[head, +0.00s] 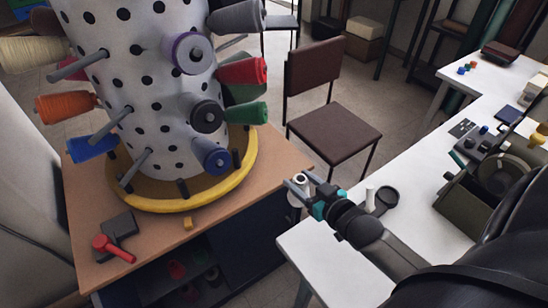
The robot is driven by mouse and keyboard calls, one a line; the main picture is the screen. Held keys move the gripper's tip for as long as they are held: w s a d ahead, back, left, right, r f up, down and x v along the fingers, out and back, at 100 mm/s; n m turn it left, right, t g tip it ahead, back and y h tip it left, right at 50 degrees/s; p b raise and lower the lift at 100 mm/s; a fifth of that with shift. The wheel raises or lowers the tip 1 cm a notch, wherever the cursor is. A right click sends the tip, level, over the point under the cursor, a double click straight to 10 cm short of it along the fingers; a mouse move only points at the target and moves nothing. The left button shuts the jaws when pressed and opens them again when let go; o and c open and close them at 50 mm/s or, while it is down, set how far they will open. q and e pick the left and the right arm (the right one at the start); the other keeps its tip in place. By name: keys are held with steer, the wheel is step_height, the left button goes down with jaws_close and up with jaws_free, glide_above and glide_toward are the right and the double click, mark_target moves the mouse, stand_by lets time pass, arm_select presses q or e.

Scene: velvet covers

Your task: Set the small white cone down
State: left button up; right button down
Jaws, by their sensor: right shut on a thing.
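My right gripper (298,184) reaches in from the lower right, with teal parts behind its fingers. It is shut on the small white cone (299,179), whose round end with a dark hole shows between the fingers. The fingers hide part of the cone. In the picture, gripper and cone lie over the gap between the wooden bench and the white table, off any surface. My left gripper is not in view.
The wooden bench (262,199) bears a dotted drum (150,110) with spools on pegs, in a yellow ring (150,204). A red tool (113,249) lies there. The white table (322,254) has free room at its near left. A brown chair (330,132) stands behind.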

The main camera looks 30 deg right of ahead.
steer(key=shift+r+b+x, duration=0.2)
steer(key=shift+b+x, duration=0.7)
steer(key=shift+x, duration=2.7)
steer(key=shift+r+b+x, duration=0.15)
steer(key=shift+b+x, duration=0.7)
steer(key=shift+x, duration=2.75)
steer(key=shift+f, duration=0.1)
steer(key=shift+c, duration=1.1)
jaws_free()
steer(key=p+v, duration=0.3)
steer(key=v, duration=0.9)
